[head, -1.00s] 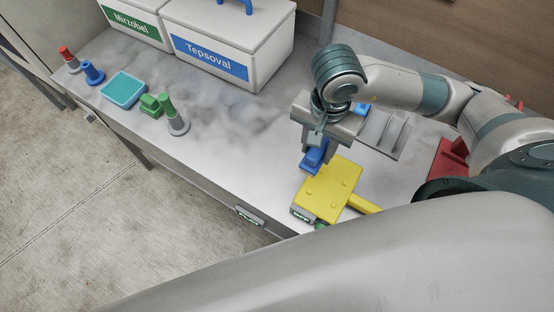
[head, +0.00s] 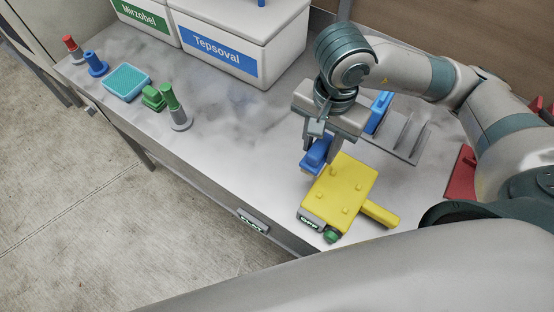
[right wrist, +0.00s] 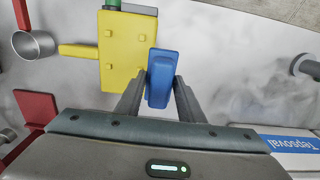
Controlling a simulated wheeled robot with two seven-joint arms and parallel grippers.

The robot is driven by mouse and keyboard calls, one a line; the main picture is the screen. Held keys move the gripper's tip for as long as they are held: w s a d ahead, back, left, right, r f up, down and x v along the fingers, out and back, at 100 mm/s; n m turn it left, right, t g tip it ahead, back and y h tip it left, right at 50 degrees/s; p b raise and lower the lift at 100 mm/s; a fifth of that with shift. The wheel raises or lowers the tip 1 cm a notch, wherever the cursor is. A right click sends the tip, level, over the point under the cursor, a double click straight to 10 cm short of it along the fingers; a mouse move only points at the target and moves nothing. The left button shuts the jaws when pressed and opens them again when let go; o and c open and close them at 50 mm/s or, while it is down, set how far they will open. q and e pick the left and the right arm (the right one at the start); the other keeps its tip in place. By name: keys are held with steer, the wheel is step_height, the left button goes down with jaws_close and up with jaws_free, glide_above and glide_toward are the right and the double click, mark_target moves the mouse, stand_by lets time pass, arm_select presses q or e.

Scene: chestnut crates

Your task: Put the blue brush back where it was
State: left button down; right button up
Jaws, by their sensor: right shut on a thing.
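The blue brush (head: 316,153) is between the fingers of my right gripper (head: 320,150). The gripper is shut on it and holds it by the left upper corner of the yellow board, over the worktop. In the right wrist view the brush (right wrist: 162,78) stands between both fingertips, beside the edge of the yellow board (right wrist: 120,60). I cannot tell whether its underside touches the worktop. My left gripper is not in view.
The yellow board (head: 345,185) lies near the front edge. A grey slotted rack (head: 405,140) with a blue piece (head: 379,112) is behind the gripper. A red thing (head: 461,172) lies right. A green brush (head: 153,97), teal tray (head: 127,82) and white crate (head: 270,40) stand left; bare worktop lies between.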

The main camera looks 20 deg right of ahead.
steer(key=shift+w+a+f+b, duration=0.2)
steer(key=shift+f+b, duration=0.1)
steer(key=shift+b, duration=0.6)
steer(key=w+a+f+p, duration=0.4)
steer(key=w+a+f, duration=0.1)
steer(key=a, duration=0.2)
steer(key=shift+w+f, duration=0.15)
steer(key=shift+w, duration=0.2)
steer(key=shift+f+p, duration=1.1)
steer(key=shift+f, duration=0.9)
steer(key=o, duration=0.9)
